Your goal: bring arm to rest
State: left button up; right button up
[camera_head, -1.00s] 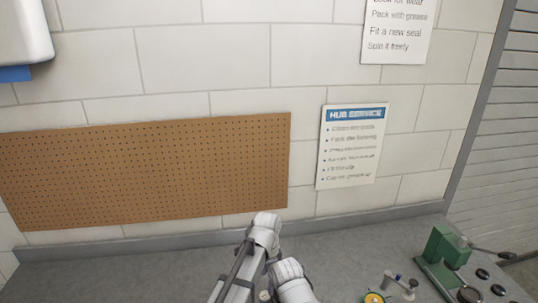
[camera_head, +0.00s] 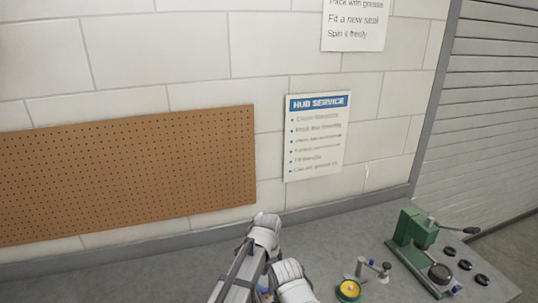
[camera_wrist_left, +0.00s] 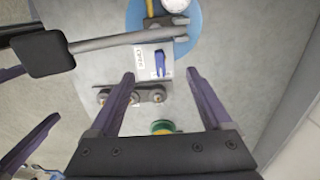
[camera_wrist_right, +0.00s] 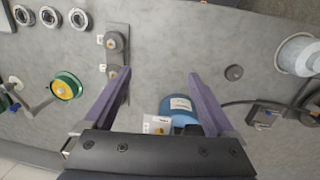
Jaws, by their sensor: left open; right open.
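My two arms come up at the bottom middle of the head view, and their white links (camera_head: 265,235) stand close together over the grey bench. My left gripper (camera_wrist_left: 160,76) is open in the left wrist view, its purple fingers apart with nothing held. Below it are a white switch box with a blue lever (camera_wrist_left: 158,62) and a plate with dark rollers (camera_wrist_left: 150,96). My right gripper (camera_wrist_right: 160,76) is open and empty in the right wrist view, above the bench. A blue round tub (camera_wrist_right: 180,104) and a white card (camera_wrist_right: 157,124) lie beyond its fingers.
A green press (camera_head: 415,240) stands on the bench at right, with black rings (camera_head: 465,265) beside it. A yellow-centred green spool (camera_head: 348,290) sits nearer. A pegboard (camera_head: 130,170) and a hub service poster (camera_head: 316,135) are on the wall. The bench by the wall looks clear.

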aim_at(267, 288)
pick_arm(q)
notch_tip(267, 288, down, 4)
jog(key=b, duration=0.3)
jog(key=shift+f, duration=0.1)
jog(key=shift+n, duration=2.5)
